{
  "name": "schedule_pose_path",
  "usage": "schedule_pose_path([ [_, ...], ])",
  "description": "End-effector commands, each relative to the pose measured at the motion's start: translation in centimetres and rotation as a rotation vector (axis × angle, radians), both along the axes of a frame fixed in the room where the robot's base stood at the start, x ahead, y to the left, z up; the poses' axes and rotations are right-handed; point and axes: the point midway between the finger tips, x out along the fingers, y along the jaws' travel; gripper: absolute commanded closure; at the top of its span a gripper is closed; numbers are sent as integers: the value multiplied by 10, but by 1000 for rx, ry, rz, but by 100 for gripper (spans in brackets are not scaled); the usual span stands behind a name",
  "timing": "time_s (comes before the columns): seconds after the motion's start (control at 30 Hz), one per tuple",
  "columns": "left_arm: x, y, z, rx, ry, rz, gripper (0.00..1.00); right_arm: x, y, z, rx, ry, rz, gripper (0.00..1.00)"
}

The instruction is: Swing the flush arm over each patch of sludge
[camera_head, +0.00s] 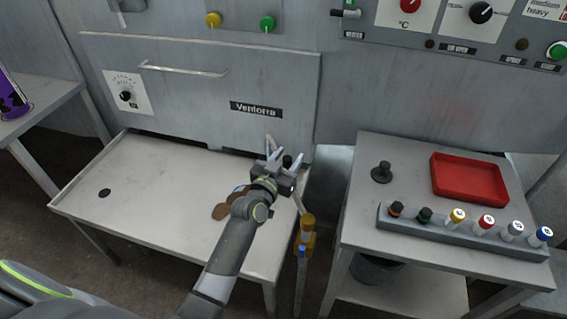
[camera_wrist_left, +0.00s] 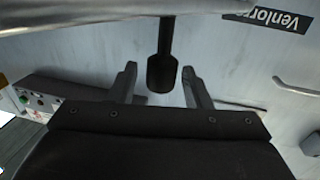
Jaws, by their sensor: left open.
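A brown sludge patch (camera_head: 221,212) lies on the pale metal tray table (camera_head: 150,180), partly hidden by my left arm. A grey pipe (camera_wrist_left: 90,22), which looks like the flush arm, crosses the top of the left wrist view. A black handle (camera_wrist_left: 162,72) hangs from it. My left gripper (camera_head: 284,149) is open above the table's right end, its fingers apart on either side of the handle in the left wrist view (camera_wrist_left: 160,84). Contact cannot be told. A yellow valve fitting (camera_head: 306,228) stands on an upright pipe by the table's right edge. My right gripper is not in view.
A grey cabinet panel (camera_head: 200,90) with a bar handle rises behind the table. A right-hand bench (camera_head: 360,215) holds a red tray (camera_head: 438,185), a rack (camera_head: 455,242) of capped vials and a black knob (camera_head: 381,172).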

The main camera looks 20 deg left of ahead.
Motion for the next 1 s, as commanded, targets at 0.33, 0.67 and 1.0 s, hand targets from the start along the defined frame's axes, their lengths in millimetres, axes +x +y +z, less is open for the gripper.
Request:
schedule_pose_path([
  [0.33, -39, 6, -3, -1, 1, 2, 56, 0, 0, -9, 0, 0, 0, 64],
  [0.67, -104, 16, -4, -2, 2, 1, 56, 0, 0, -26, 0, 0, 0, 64],
  [1.0, -160, 24, -3, -1, 2, 0, 56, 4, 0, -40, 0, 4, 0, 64],
])
